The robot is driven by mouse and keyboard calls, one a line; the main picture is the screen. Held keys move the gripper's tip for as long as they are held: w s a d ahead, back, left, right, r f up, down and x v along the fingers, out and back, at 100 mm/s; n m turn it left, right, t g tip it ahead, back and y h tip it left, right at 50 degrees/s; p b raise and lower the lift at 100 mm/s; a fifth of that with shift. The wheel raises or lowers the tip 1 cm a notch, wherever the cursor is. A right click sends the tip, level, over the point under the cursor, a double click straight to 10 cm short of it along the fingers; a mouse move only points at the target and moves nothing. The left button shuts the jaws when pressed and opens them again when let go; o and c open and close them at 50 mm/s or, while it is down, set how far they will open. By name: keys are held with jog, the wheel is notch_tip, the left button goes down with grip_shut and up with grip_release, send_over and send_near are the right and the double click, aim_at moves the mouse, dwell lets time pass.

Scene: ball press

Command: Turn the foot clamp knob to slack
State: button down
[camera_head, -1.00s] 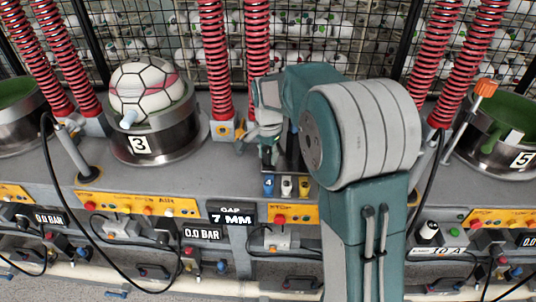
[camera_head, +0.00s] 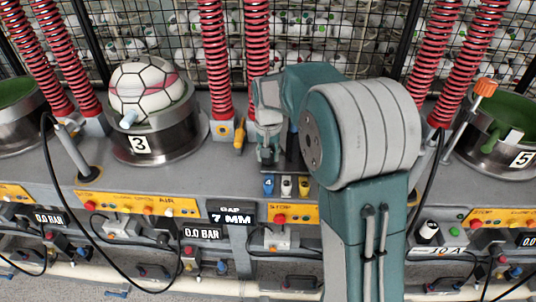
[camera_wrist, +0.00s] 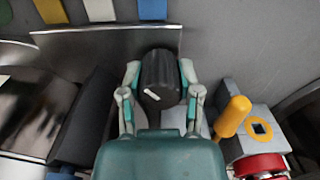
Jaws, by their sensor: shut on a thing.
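A black knob (camera_wrist: 160,78) with a white pointer mark stands in the middle of the wrist view. The mark lies at a slant across its face. My gripper (camera_wrist: 158,88) is shut on it, one finger on each side. In the head view my gripper (camera_head: 268,152) points down at the bench, behind the row of blue, white and yellow tabs. There the knob is hidden by the gripper, and I cannot read any label on it.
A yellow handle (camera_wrist: 233,115) on a grey block stands just right of the gripper in the wrist view. Red springs (camera_head: 258,45) rise behind. A cup with a ball (camera_head: 148,92) is at left, and a green-lined cup (camera_head: 490,150) at right.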

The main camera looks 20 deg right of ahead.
jog(key=n, duration=0.4)
jog(key=shift+w+n, duration=0.1)
jog(key=shift+n, duration=2.8)
jog(key=shift+c, duration=1.5)
grip_release()
